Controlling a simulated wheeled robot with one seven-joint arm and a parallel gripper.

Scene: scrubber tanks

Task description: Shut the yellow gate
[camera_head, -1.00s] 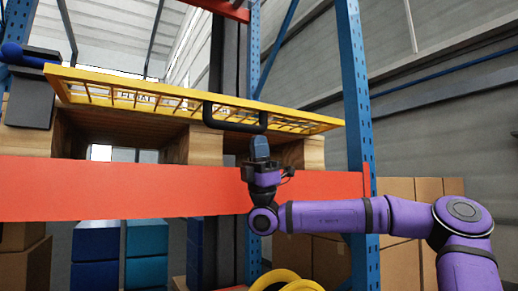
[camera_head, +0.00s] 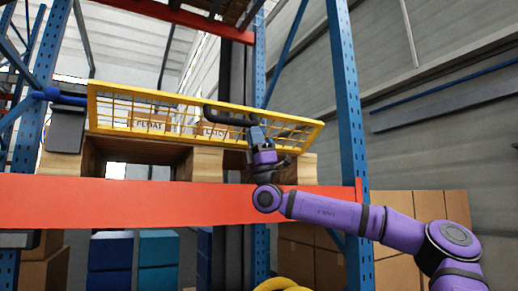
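The yellow gate (camera_head: 203,99) is a mesh panel in a yellow frame above the orange rack beam. It is tilted, neither flat nor fully upright. Its black bar handle (camera_head: 228,117) sits on the side facing me, right of the gate's middle. A dark hinge bracket with a blue knob (camera_head: 52,94) is at its left end. My gripper (camera_head: 256,133) is at the right end of the handle and overlaps it in view. Whether its fingers touch or grip the handle cannot be told. Boxes marked with letters (camera_head: 150,122) show through the mesh.
A wooden pallet (camera_head: 208,164) lies behind the orange beam (camera_head: 140,202), under the gate. A blue rack upright (camera_head: 346,120) stands close to the gate's right end. Cardboard boxes (camera_head: 300,250) and blue bins (camera_head: 110,268) are below. A yellow coiled thing (camera_head: 280,284) is at the bottom.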

